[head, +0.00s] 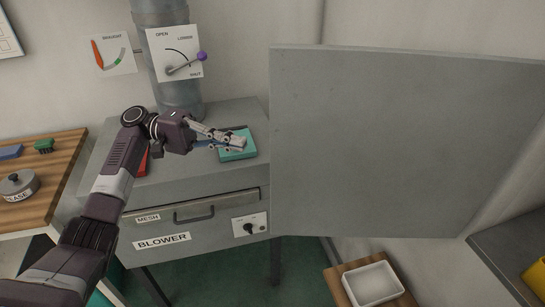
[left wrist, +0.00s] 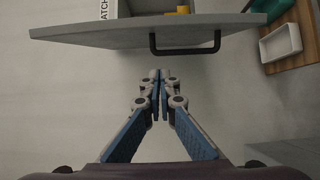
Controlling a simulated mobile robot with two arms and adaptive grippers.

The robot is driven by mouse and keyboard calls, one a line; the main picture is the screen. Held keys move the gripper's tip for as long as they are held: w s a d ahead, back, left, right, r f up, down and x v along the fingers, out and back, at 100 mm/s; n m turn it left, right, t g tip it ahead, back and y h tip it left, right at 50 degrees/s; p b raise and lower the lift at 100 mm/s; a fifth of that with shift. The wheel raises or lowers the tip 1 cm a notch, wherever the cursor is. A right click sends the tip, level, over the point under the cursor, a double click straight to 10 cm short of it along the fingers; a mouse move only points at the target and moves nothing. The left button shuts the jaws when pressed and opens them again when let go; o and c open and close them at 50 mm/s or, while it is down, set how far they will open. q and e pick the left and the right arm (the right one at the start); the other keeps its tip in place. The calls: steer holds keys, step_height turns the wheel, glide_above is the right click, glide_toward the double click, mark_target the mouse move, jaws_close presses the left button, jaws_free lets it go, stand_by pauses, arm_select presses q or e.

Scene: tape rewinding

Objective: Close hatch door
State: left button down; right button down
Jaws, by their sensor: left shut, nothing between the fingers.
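The hatch door is a large grey panel (head: 395,145) that fills the middle and right of the head view, standing open. In the left wrist view the door (left wrist: 90,37) is seen nearly edge-on across the top, with a black bar handle (left wrist: 185,50) on its near face. My left gripper (head: 243,143) is shut and empty, left of the door in the head view. In the left wrist view its fingertips (left wrist: 161,76) point at the door, just short of it and beside the handle. My right gripper is not in view.
A grey blower cabinet (head: 215,175) with a drawer handle stands below my left arm, with a teal block (head: 238,153) on top. A draught lever (head: 187,67) is on the pipe behind. A white tray (head: 372,285) stands at lower right, and a wooden bench (head: 60,165) at left.

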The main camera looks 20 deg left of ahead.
mark_target(275, 163)
arm_select(q)
steer(key=s+d+p, duration=0.1)
steer(key=d+p, duration=0.1)
steer(key=d, duration=0.1)
steer(key=s+d+p, duration=0.1)
steer(key=d+p, duration=0.1)
steer(key=d, duration=0.2)
steer(key=s+d+p, duration=0.1)
steer(key=d+p, duration=0.1)
steer(key=d, duration=0.1)
steer(key=shift+s+d, duration=0.2)
steer(key=shift+d, duration=0.2)
